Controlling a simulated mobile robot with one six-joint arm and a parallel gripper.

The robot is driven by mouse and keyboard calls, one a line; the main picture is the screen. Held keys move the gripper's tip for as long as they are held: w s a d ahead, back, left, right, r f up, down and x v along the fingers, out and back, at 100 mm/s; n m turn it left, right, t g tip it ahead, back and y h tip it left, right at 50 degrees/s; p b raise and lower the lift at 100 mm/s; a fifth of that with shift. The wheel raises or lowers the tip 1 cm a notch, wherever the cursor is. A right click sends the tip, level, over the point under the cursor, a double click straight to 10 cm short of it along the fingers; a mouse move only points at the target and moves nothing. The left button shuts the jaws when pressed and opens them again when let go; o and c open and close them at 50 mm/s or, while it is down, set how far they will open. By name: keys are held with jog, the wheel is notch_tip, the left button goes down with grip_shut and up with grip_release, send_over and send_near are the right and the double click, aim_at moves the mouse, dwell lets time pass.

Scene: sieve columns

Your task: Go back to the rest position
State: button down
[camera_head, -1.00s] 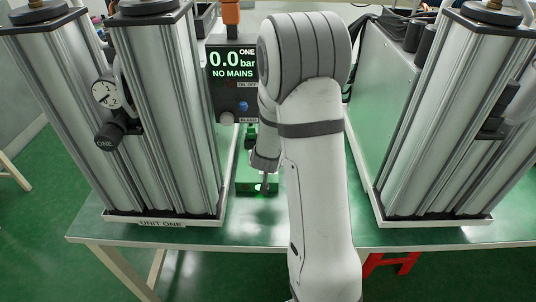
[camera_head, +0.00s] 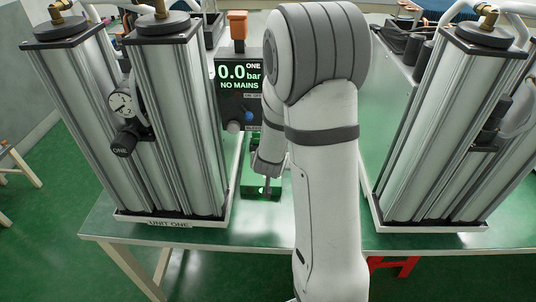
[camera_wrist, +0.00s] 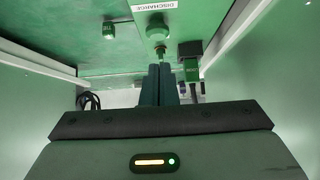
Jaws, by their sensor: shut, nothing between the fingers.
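My gripper (camera_head: 267,184) is low between the two column units, partly hidden by my own white arm in the head view. Its tip is over a green block-like part (camera_head: 250,190) at the bench. In the wrist view the two dark fingers (camera_wrist: 158,85) are together with nothing between them. Their tips point at a small brass fitting (camera_wrist: 158,32) below a label reading "DISCHARGE" (camera_wrist: 158,5). I cannot tell whether the fingers touch the fitting.
Another column unit (camera_head: 445,130) stands at right. A display (camera_head: 239,78) reads 0.0 bar, NO MAINS. The green bench top (camera_head: 395,241) is bare in front. A tagged green part (camera_wrist: 192,68) is beside the fingers.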

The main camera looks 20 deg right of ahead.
jog(key=shift+r, duration=0.1)
jog(key=s+a+r+n+g+y, duration=0.35)
jog(key=s+a+r, duration=0.65)
jog(key=s+r, duration=0.35)
jog(key=s+r+n+g, duration=0.1)
jog(key=s+r+g, duration=0.1)
jog(key=s, duration=0.9)
jog(key=shift+s+d+r, duration=0.2)
jog(key=shift+d+r, duration=0.05)
jog(key=shift+d, duration=0.05)
dwell(0.7)
